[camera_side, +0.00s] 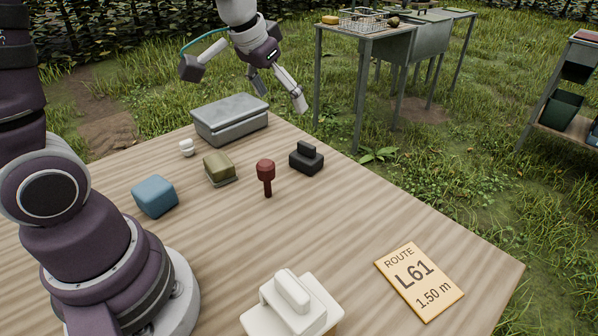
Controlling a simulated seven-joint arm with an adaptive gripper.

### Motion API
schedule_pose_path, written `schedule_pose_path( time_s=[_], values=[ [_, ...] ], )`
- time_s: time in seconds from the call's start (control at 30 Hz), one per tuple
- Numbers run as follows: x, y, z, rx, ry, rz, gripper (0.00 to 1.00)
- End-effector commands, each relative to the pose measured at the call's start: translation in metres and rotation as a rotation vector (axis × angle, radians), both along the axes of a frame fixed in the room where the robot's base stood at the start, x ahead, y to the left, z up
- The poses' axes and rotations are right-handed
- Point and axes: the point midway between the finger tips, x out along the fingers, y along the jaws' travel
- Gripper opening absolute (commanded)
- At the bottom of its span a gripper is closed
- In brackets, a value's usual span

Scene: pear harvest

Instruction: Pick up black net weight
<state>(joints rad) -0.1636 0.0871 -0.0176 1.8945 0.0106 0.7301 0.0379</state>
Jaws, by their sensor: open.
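The black net weight (306,158), a dark block with a raised grip on top, sits upright on the wooden table near its far right edge. My gripper (281,94) is in the air above the far edge of the table, higher than the black weight in the picture and slightly to its left. Its fingers are spread and hang downward, with nothing between them. The gripper does not touch the weight.
Close left of the weight stands a dark red knobbed piece (265,175), then an olive block (219,168), a white knob (187,147) and a blue block (154,196). A grey lidded box (231,119) sits behind. A route card (418,281) and cream-topped object (291,305) lie in front.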

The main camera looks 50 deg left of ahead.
Motion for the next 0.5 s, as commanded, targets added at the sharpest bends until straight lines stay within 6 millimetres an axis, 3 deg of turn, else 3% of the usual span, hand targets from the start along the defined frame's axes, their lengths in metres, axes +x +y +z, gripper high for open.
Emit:
schedule_pose_path(
  time_s=[0.1,0.2,0.5],
  values=[
    [0.035,0.02,-0.033,-0.008,0.026,0.036,0.8],
    [0.052,0.032,-0.053,-0.013,0.032,0.054,0.8],
    [0.074,0.04,-0.099,-0.016,0.038,0.062,0.8]
  ],
)
